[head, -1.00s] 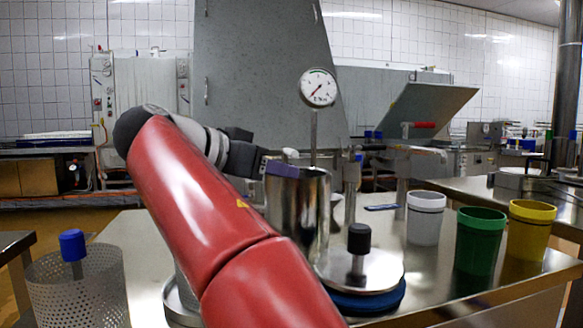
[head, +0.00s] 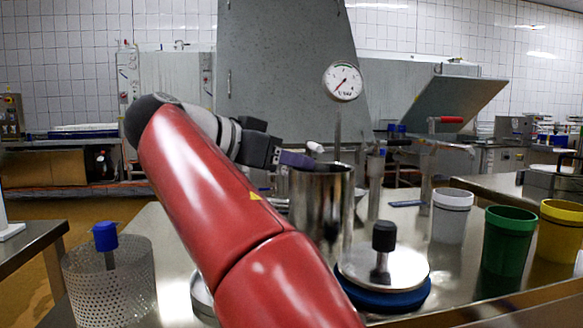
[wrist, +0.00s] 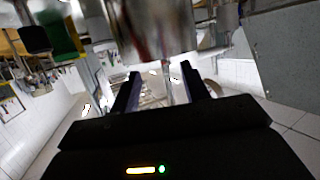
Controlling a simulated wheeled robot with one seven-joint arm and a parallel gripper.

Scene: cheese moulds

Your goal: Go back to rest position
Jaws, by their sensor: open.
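My gripper (head: 297,161) is at the end of my red arm, beside the upper rim of a shiny steel cylinder (head: 322,207) on the steel table. In the wrist view my gripper (wrist: 165,82) has its two dark fingers spread apart with nothing between them. The steel cylinder (wrist: 150,28) shows close by, blurred, beyond the fingers. In the head view my arm hides part of the table and the lower left of the cylinder. Whether a finger touches the rim I cannot tell.
A dial gauge (head: 342,82) stands behind the cylinder. A steel lid with a black knob (head: 383,238) lies at front right. White (head: 450,217), green (head: 508,241) and yellow (head: 559,232) cups stand right. A perforated mould (head: 112,285) with a blue-topped rod stands left.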

